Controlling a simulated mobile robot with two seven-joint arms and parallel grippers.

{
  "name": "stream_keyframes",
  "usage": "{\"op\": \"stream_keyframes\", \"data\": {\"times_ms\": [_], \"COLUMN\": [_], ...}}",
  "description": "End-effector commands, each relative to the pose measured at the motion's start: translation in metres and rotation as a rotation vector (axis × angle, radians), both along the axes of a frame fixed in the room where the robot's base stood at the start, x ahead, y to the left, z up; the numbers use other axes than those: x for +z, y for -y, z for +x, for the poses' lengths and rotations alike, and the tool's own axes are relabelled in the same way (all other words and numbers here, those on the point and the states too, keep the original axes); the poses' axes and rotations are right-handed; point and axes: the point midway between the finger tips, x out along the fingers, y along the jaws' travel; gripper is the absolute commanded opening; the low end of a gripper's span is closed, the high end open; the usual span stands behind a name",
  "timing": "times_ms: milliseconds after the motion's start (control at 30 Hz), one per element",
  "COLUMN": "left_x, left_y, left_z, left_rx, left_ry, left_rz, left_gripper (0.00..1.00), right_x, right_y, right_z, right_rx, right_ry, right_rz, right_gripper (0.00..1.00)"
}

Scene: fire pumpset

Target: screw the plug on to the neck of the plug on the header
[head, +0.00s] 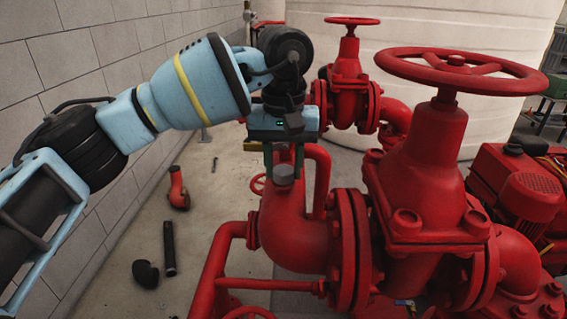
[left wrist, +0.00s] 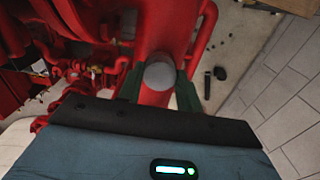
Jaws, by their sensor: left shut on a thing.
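The grey round plug (head: 283,175) sits right at the top of the red header elbow (head: 292,232). My left gripper (head: 283,165) comes down from above, its green fingers on either side of the plug, shut on it. In the left wrist view the plug (left wrist: 159,75) shows as a grey disc between the two fingers (left wrist: 159,88), over the red header pipe (left wrist: 165,30). The neck under the plug is hidden, so I cannot tell whether any thread is engaged. My right gripper is not in view.
A large red valve with a handwheel (head: 458,70) stands close on the right, and a smaller valve (head: 350,80) behind. A grey block wall (head: 75,55) is at the left. A red elbow (head: 178,190), a black pipe (head: 169,248) and a black fitting (head: 145,273) lie on the floor.

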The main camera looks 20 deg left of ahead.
Motion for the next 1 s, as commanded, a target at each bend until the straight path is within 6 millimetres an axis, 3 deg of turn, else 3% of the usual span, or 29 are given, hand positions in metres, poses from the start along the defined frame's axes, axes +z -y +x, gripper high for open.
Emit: {"op": "stream_keyframes", "data": {"times_ms": [333, 767, 1000], "left_x": [0.000, 0.002, 0.000], "left_y": [0.001, 0.001, 0.001], "left_z": [0.001, 0.000, 0.001], "left_rx": [-0.335, -0.401, -0.634], "left_ry": [0.004, 0.006, 0.004], "left_rz": [-0.003, -0.003, -0.002], "left_gripper": [0.13, 0.13, 0.13], "right_x": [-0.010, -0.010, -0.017], "right_y": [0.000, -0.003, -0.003], "right_z": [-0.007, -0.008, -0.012], "right_rx": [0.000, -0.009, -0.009], "right_ry": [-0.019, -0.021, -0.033], "right_rz": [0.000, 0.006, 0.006], "right_gripper": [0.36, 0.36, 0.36]}}
